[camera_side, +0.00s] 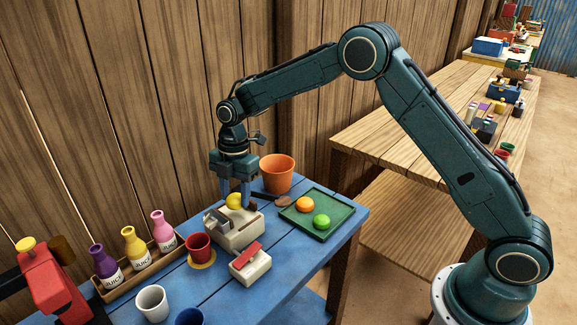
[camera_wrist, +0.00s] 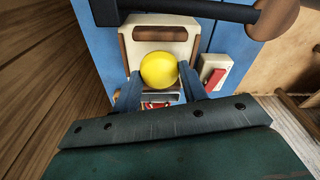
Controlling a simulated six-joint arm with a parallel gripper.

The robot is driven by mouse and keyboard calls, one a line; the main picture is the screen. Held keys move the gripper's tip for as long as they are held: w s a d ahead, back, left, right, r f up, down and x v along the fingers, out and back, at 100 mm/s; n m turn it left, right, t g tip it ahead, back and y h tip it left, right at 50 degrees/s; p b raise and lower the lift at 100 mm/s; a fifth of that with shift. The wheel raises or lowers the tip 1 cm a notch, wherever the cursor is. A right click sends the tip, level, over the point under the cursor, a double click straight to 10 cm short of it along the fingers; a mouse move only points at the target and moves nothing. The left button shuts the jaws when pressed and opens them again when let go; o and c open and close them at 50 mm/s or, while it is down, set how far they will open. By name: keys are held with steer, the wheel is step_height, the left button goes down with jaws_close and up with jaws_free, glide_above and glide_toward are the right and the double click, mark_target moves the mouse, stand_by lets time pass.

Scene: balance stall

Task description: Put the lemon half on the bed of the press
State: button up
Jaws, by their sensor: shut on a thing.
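The lemon half (camera_side: 234,201) is yellow and sits between the fingers of my gripper (camera_side: 237,196), which is shut on it. The lemon half shows as a round yellow dome in the wrist view (camera_wrist: 159,70), with a blue finger of my gripper (camera_wrist: 157,84) on either side. The cream press (camera_side: 233,234) stands on the blue table, directly below the lemon half. Its cream body also shows in the wrist view (camera_wrist: 160,36). The lemon half is at or just above the press bed; I cannot tell whether they touch. The bed beneath it is mostly hidden.
A dark lever with a brown knob (camera_wrist: 278,18) juts beside the press. A green tray (camera_side: 331,232) with orange and green fruit halves lies right. An orange bucket (camera_side: 277,174) stands behind. A red cup (camera_side: 199,247), a cream red-topped box (camera_side: 250,266) and a bottle rack (camera_side: 139,277) are nearby.

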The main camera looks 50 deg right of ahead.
mark_target(236, 194)
steer(key=shift+f, duration=1.4)
steer(key=shift+f, duration=0.1)
steer(key=o, duration=0.9)
steer(key=shift+o, duration=0.2)
step_height(236, 194, up, 12)
steer(key=d, duration=0.1)
steer(key=shift+w+d, duration=0.15)
steer(key=shift+d, duration=0.05)
